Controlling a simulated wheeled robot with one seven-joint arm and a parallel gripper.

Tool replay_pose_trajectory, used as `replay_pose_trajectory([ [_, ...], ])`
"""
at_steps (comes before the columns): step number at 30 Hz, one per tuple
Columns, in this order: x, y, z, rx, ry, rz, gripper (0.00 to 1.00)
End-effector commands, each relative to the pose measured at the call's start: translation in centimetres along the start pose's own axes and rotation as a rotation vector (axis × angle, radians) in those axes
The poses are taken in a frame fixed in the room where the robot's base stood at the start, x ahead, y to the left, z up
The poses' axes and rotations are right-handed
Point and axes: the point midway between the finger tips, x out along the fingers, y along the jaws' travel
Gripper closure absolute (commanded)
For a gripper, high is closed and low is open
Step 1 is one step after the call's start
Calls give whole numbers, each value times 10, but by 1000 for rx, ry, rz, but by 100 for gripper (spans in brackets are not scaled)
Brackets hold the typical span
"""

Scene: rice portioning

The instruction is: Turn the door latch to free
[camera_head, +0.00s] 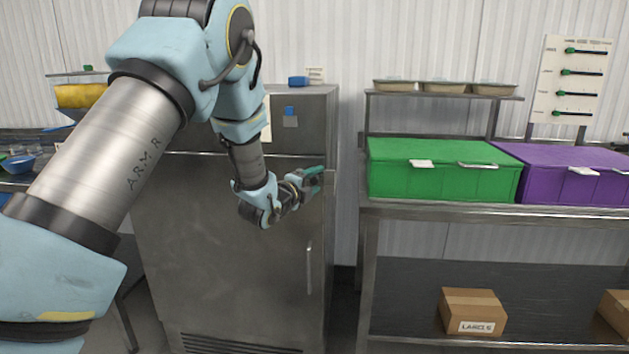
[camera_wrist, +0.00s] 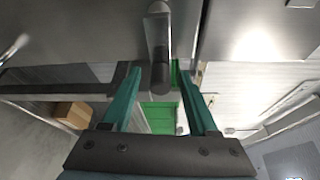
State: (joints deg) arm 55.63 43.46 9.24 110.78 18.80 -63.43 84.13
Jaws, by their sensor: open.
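The steel cabinet door (camera_head: 220,240) fills the middle of the head view. In the wrist view the latch (camera_wrist: 158,38) is a grey bar with a rounded light end, pointing away from the door's edge. My gripper (camera_head: 316,178) is at the door's upper right edge in the head view. In the wrist view its two green fingers (camera_wrist: 158,75) are apart, with the latch's dark lower end between or just beyond the tips. I cannot tell whether they touch it. In the head view the latch is mostly hidden by my gripper.
A vertical door handle (camera_head: 309,268) is below my gripper. To the right, a steel table (camera_head: 450,209) holds a green bin (camera_head: 440,180) and a purple bin (camera_head: 570,185). A narrow gap separates the cabinet and table. A blue object (camera_head: 298,81) sits on the cabinet top.

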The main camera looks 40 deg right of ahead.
Motion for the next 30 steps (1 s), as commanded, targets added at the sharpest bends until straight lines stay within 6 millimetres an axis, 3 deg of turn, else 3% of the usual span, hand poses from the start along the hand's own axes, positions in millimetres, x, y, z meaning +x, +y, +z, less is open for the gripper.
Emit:
replay_pose_trajectory([
  [2, 0, 0, 0, 0, 0, 0, 43],
  [17, -1, 1, 0, 0, -1, 3, 99],
  [30, -1, 3, 0, 0, -1, 6, 100],
])
